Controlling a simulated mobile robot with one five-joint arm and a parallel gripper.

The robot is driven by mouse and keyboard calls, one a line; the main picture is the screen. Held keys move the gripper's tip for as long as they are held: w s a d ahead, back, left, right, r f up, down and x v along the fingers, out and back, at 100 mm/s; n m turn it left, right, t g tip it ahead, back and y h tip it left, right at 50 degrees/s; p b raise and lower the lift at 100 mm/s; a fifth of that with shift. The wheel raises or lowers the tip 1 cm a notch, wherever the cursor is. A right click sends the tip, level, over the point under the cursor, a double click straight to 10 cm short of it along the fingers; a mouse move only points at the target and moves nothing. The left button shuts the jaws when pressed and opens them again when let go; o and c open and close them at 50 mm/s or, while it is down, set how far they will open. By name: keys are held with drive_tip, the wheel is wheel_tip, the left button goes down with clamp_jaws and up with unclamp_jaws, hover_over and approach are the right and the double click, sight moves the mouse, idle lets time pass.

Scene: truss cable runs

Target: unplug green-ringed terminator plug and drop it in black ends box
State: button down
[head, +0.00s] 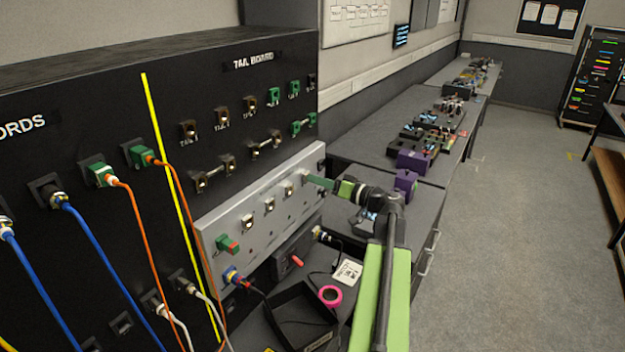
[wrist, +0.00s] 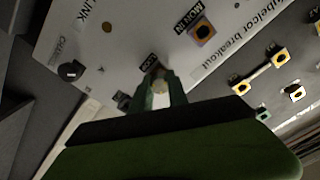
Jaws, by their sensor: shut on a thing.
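My gripper (head: 318,182) reaches the right end of the grey metal panel (head: 262,200) in the head view. In the wrist view my gripper (wrist: 160,92) has its green fingers closed around a small pale plug (wrist: 160,88) at the panel face, beside a small black label. The fingers cover most of the plug, so its ring colour is unclear and I cannot tell how deep it sits in its socket. The open black box (head: 277,322) stands on the bench below the panel, left of my arm, with a label on its front. No plug shows in it.
A green plug with a red end (head: 228,243) sits at the panel's left end. Orange cords (head: 138,235) and blue cords (head: 100,262) hang from the black board. A pink tape ring (head: 330,296) and a white note (head: 347,272) lie behind the box.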

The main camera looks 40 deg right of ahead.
drive_tip(key=shift+s, duration=0.15)
drive_tip(key=v, duration=0.4)
drive_tip(key=shift+s, duration=0.25)
idle(0.4)
